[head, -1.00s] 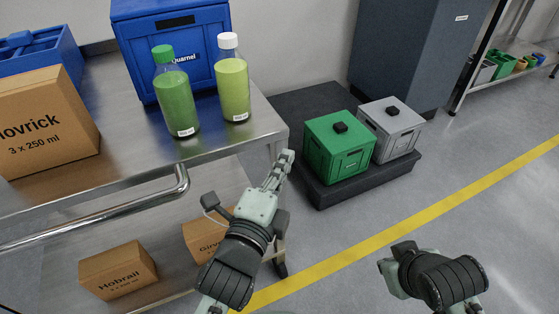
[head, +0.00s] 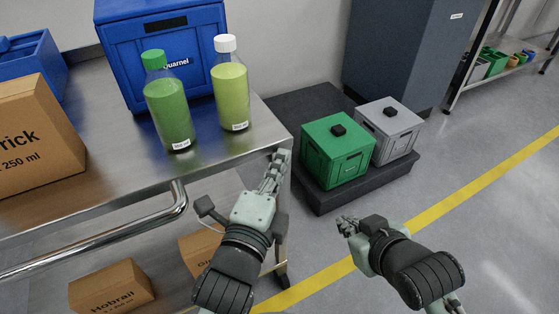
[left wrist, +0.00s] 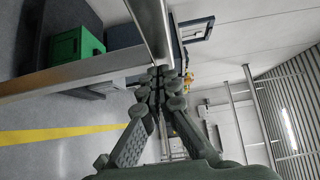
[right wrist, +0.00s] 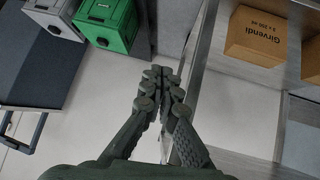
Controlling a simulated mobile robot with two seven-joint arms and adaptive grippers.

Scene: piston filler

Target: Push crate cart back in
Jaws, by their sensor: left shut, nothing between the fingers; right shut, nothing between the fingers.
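A steel two-shelf cart (head: 225,172) with a tubular handle (head: 100,243) fills the left of the head view. It carries a large blue crate (head: 125,65). My left gripper (head: 278,158) is shut and empty at the cart's right front corner. In the left wrist view its fingertips (left wrist: 166,80) are by a metal edge; I cannot tell whether they touch. My right gripper (head: 345,224) is shut and empty, right of the cart and in front of a low dark platform (head: 335,200). That platform bears a green crate (head: 330,165) and a grey crate (head: 395,140).
A green bottle (head: 170,115) and a yellow-green bottle (head: 231,95) stand near the cart's top edge. A carton (head: 35,140) is beside them; smaller cartons (head: 110,288) sit below. A dark cabinet (head: 400,55) stands behind. Floor beyond the yellow line (head: 450,190) is clear.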

